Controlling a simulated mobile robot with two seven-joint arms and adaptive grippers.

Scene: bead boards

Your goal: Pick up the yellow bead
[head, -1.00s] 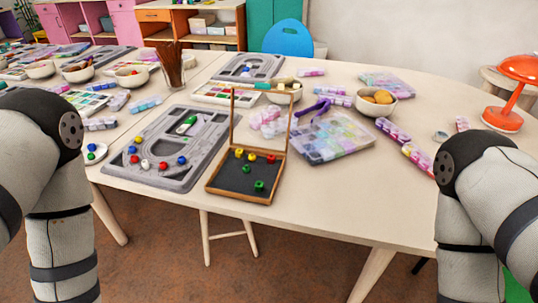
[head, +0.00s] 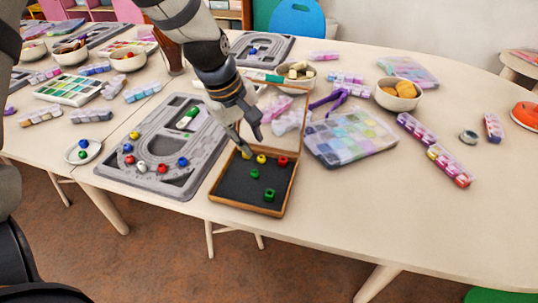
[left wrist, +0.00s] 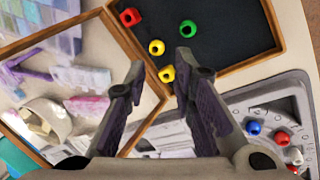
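Two yellow beads lie in the dark-lined wooden box (head: 246,208). One yellow bead (head: 247,154) is by my left gripper's fingertips; the other (head: 261,159) is just to its right. My left gripper (head: 252,144) is over the box's back left part, pointing down, open and empty. In the left wrist view, the nearer yellow bead (left wrist: 167,74) shows between the open fingers (left wrist: 161,66), and the other yellow bead (left wrist: 157,47) lies just beyond. I cannot tell whether a finger touches a bead. My right gripper is out of view.
A red bead (head: 282,161) and green beads (head: 255,173) share the box. Its open lid frame stands at the back, close to my gripper. A grey bead board (head: 152,181) is left, with another yellow bead (head: 135,135). A clear compartment case (head: 349,140) is right. The front right table is clear.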

